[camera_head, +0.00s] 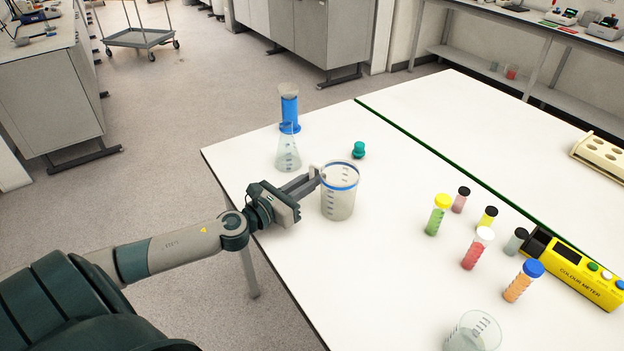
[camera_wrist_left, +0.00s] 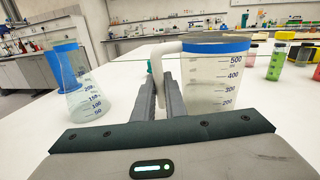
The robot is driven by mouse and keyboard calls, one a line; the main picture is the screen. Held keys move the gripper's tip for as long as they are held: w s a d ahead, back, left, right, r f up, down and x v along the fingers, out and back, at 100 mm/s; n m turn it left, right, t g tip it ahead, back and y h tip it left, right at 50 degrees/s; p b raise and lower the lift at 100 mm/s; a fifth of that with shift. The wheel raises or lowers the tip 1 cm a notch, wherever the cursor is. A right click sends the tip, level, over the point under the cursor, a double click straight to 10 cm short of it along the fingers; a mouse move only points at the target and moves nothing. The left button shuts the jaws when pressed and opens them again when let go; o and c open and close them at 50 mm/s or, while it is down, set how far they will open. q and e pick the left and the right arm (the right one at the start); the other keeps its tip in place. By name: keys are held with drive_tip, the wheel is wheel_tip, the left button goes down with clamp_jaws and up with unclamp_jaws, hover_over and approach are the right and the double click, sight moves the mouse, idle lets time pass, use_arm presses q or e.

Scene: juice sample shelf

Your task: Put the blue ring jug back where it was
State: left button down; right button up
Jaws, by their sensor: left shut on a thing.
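The blue ring jug (camera_head: 339,196) is a clear graduated jug with a blue band at its rim. It is upright on or just above the white table, near its left edge; I cannot tell if its base touches. My left gripper (camera_head: 317,178) is shut on its white handle, at the jug's left side. In the left wrist view the jug (camera_wrist_left: 212,82) is right of the fingers (camera_wrist_left: 164,85), and the handle (camera_wrist_left: 166,48) runs down between them. My right gripper is in neither view.
Several capped sample tubes (camera_head: 437,215), a yellow colour meter (camera_head: 575,270) and another clear jug (camera_head: 472,332) are to the right. The table between is clear.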

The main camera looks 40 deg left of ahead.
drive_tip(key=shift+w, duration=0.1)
use_arm(q)
drive_tip(key=c, duration=1.8)
unclamp_jaws()
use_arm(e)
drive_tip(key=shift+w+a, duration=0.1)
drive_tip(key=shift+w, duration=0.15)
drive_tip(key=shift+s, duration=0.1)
